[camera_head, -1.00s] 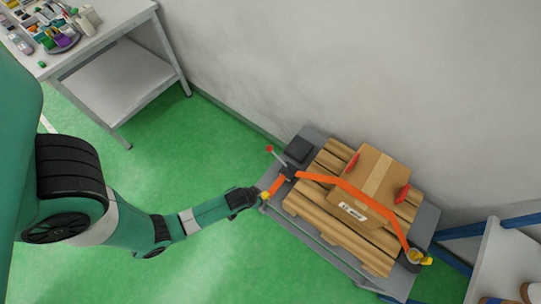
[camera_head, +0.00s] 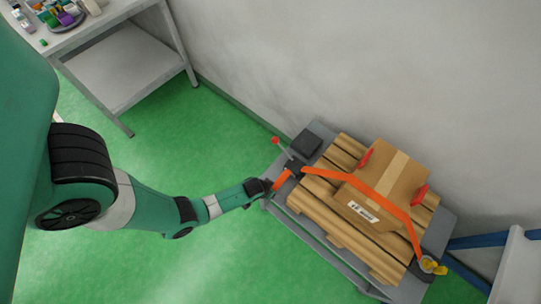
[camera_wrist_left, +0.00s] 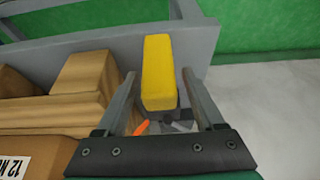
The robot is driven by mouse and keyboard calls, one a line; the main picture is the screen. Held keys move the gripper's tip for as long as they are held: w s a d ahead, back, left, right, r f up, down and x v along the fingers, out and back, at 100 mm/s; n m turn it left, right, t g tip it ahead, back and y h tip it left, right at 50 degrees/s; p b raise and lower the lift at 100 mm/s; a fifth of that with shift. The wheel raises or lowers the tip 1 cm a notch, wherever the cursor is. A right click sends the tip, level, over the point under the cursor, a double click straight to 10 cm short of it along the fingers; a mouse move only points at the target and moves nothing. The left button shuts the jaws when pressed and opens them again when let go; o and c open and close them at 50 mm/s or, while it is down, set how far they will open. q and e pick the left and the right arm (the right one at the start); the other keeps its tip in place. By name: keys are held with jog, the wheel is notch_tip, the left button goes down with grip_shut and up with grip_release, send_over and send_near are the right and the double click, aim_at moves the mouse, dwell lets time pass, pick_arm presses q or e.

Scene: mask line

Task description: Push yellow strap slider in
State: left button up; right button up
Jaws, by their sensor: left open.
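The yellow strap slider (camera_wrist_left: 158,65) shows in the left wrist view as an upright block between my left gripper's (camera_wrist_left: 158,88) two open fingers; I cannot tell whether they touch it. In the head view the left gripper (camera_head: 274,187) is at the left end of the orange strap (camera_head: 345,178), by the cart's near-left corner, and hides the slider. The strap runs over the cardboard box (camera_head: 383,183) to a buckle with yellow parts (camera_head: 428,265) at the right. My right gripper is not in view.
The box sits on a wooden pallet (camera_head: 335,225) on a grey cart (camera_head: 330,252). A lever with a red knob (camera_head: 275,140) and a dark block (camera_head: 306,143) are close to the gripper. A wall stands behind; green floor (camera_head: 190,145) is open at left.

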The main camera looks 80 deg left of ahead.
pick_arm(q)
jog(key=shift+c, duration=0.2)
grip_shut()
dwell(1.2)
